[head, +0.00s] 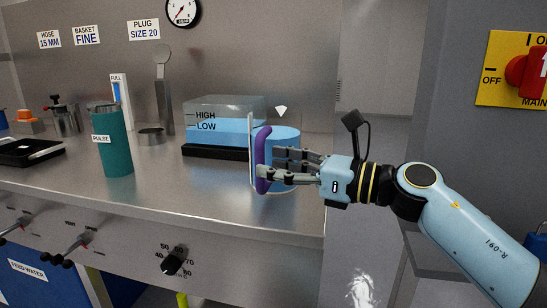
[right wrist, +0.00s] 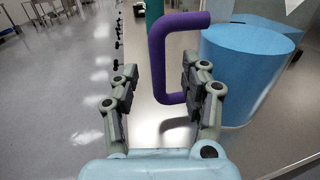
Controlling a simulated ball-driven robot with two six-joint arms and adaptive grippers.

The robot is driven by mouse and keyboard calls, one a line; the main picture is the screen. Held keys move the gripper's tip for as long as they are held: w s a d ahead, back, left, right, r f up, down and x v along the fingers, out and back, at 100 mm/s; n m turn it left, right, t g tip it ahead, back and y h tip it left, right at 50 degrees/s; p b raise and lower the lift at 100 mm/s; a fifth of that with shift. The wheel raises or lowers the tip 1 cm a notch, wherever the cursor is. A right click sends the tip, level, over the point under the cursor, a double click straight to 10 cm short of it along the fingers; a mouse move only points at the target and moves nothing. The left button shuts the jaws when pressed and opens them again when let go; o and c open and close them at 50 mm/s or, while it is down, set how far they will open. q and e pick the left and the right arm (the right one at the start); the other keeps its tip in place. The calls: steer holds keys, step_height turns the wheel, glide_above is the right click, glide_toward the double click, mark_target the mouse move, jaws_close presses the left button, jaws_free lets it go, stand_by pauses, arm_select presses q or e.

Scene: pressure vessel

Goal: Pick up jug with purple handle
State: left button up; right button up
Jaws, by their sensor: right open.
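The jug (head: 286,141) has blue contents and a purple handle (head: 262,160). It stands near the right end of the steel counter. My right gripper (head: 270,165) comes in from the right in the head view, at the handle and in front of the jug. In the right wrist view the purple handle (right wrist: 157,62) stands between the two spread fingers of the right gripper (right wrist: 157,82). The blue jug body (right wrist: 247,72) is to the right of the fingers. The fingers are open, and I cannot tell whether either touches the handle. My left gripper is not in view.
A clear tank (head: 225,120) marked HIGH and LOW stands behind and left of the jug. The counter between is clear. Knobs (head: 174,262) stick out of the counter's front. A red switch (head: 525,72) is at the right.

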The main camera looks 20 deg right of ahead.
mark_target(260, 189)
steer(key=x, duration=0.3)
steer(key=shift+w+a+r, duration=0.1)
steer(key=shift+w+a, duration=0.05)
steer(key=shift+a, duration=0.15)
steer(key=shift+c, duration=1.4)
jaws_close()
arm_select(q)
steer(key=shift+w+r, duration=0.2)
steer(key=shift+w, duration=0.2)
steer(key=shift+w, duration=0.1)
